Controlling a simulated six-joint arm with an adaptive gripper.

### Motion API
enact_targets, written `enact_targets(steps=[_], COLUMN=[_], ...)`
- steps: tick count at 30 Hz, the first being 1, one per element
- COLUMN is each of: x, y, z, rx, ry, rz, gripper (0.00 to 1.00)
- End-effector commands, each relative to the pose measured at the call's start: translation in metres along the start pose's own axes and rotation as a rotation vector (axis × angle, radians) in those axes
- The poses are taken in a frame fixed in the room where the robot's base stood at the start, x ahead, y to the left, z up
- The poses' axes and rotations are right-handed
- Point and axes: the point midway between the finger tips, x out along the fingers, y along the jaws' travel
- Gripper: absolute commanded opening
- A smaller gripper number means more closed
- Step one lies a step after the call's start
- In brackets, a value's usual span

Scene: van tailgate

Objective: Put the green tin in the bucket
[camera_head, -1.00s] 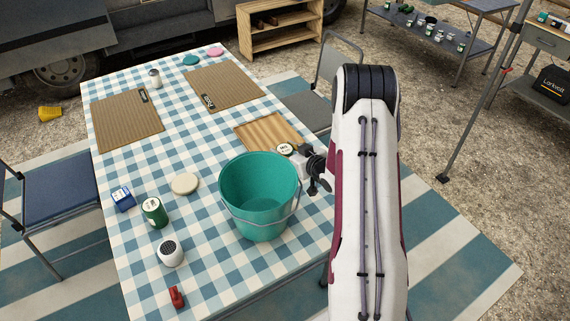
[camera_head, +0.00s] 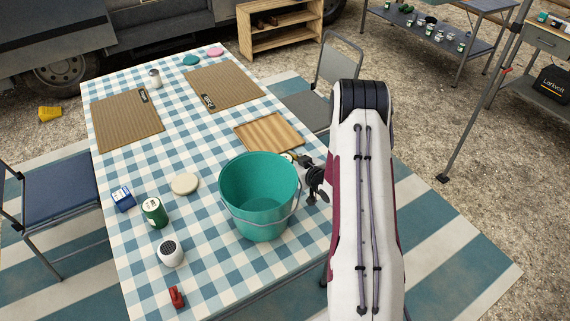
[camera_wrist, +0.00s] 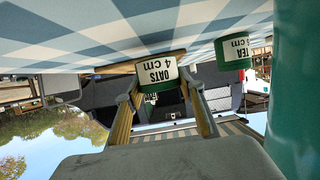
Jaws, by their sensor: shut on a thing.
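The green bucket (camera_head: 258,205) stands on the checked table in the head view; its side fills the right of the wrist view (camera_wrist: 298,90). My gripper (camera_head: 312,180) is beside the bucket's right side, low, outside it. The bucket rim mostly hides this tin in the head view. I cannot tell whether it touches the table. Another green tin (camera_head: 154,212) stands left of the bucket; a green TEA tin shows in the wrist view (camera_wrist: 233,49).
A wooden board (camera_head: 268,132) lies behind the bucket. Two brown mats lie farther back. The cloth right in front of the bucket is clear.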

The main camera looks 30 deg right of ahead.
Motion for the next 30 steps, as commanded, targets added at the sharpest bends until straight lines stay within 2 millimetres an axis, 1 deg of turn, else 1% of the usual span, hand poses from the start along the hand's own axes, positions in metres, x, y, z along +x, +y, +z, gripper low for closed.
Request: enact_targets(steps=[3,7,24,25,26,27,30], x=[0.005,0.007,0.009,0.009,0.009,0.009,0.009], y=[0.0,0.0,0.0,0.0,0.0,0.0,0.0], z=[0.01,0.016,0.021,0.021,0.021,0.021,0.021], rx=[0.001,0.0,-0.001,-0.001,-0.001,-0.001,-0.001], ry=[0.001,0.002,0.002,0.001,0.001,0.001,0.001], rz=[0.0,0.001,0.001,0.001,0.001,0.001,0.0], gripper=[0.16,0.16,0.16,0.43,0.51,0.55,0.55])
